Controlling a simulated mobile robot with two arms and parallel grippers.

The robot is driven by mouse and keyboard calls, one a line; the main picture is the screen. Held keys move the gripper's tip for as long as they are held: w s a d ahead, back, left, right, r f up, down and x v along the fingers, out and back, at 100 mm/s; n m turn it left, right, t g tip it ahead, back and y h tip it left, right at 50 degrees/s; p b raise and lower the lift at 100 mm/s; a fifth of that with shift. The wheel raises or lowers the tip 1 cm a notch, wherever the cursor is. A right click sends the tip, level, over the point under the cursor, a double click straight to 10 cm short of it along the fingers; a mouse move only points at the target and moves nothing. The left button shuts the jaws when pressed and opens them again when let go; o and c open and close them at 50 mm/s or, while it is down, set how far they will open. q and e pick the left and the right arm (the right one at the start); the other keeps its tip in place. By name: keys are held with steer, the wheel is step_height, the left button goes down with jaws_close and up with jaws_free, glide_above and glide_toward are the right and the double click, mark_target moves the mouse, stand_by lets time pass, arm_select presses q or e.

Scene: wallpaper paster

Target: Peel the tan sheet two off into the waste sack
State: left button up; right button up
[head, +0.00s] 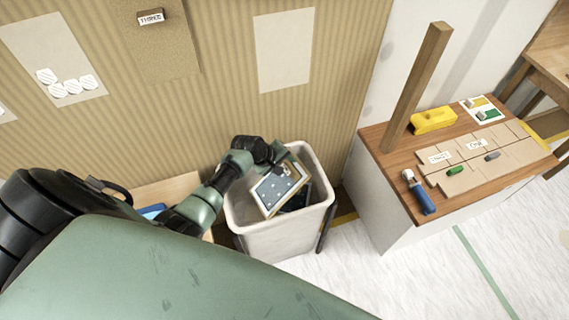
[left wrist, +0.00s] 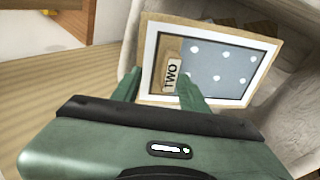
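The sheet two (head: 277,193) has a tan edge, a white border and a blue-grey dotted face. It is tilted over the mouth of the pale waste sack (head: 275,243). In the left wrist view the sheet (left wrist: 222,68) bears a small tan tab marked TWO (left wrist: 172,77). My left gripper (head: 283,166) is at the tab. In the left wrist view its fingers (left wrist: 161,72) are apart, one close to the tab, the other at the sheet's left edge with a gap between. Whether the sheet rests on anything is hidden. My right gripper is out of view.
The striped tan wall (head: 220,65) carries a tan sheet with a tab marked THREE (head: 151,17) and pale patches. Right of the sack, a wooden-topped cabinet (head: 398,176) holds an upright post (head: 418,85), a yellow tool (head: 433,120) and a blue-handled tool (head: 420,196).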

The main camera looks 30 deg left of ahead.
arm_select(q)
steer(key=p+v, duration=0.1)
steer(key=v, duration=0.6)
steer(key=shift+s+r, duration=0.2)
steer(key=shift+r, duration=0.1)
steer(key=shift+a, duration=0.1)
stand_by(0.3)
